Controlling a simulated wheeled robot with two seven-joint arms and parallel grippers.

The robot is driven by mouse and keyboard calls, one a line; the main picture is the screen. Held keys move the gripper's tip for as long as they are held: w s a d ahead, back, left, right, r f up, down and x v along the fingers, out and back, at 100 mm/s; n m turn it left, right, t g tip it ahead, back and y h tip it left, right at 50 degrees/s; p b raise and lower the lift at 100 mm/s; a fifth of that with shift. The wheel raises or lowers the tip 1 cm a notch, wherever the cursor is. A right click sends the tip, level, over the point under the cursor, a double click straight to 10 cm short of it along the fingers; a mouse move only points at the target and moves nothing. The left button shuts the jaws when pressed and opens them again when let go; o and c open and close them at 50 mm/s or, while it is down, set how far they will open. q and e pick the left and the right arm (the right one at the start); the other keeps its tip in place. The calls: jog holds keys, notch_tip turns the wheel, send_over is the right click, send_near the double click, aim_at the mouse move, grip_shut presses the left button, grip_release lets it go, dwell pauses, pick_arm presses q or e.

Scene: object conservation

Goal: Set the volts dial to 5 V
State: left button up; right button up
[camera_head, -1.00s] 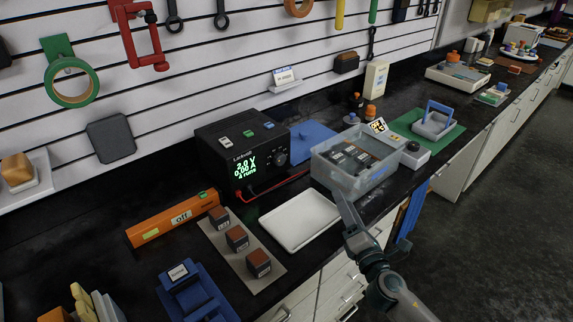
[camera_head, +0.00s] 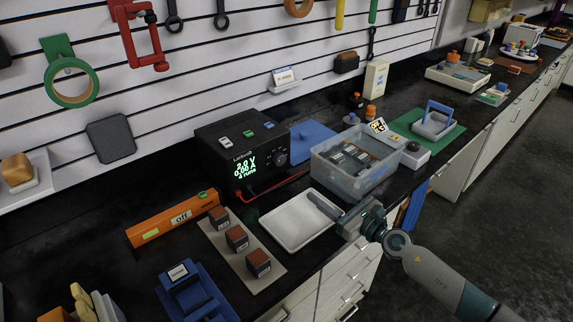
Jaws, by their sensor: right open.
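The black power supply (camera_head: 225,150) stands at the back of the bench, against the slatted wall. Its green display (camera_head: 246,167) reads 2.0 V and 0.00 A. A dark round dial (camera_head: 281,158) is on the right part of its front face; its pointer is too small to read. My right gripper (camera_head: 325,208) is over the right side of the white tray, in front of and to the right of the power supply. It is open and empty, apart from the dial. My left gripper is not in view.
The white tray (camera_head: 283,226) lies in front of the power supply. A clear bin (camera_head: 345,178) with dark blocks stands to the right. An orange bar marked off (camera_head: 150,231) and a mat with three brown blocks (camera_head: 258,262) lie to the left. A red lead (camera_head: 290,181) runs from the supply's front.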

aim_at(282, 161)
jog(key=shift+w+a+r, duration=0.1)
jog(key=shift+w+a, duration=0.25)
jog(key=shift+w, duration=0.15)
jog(key=b+x, duration=0.2)
jog(key=x, duration=1.4)
jog(key=c, duration=1.1)
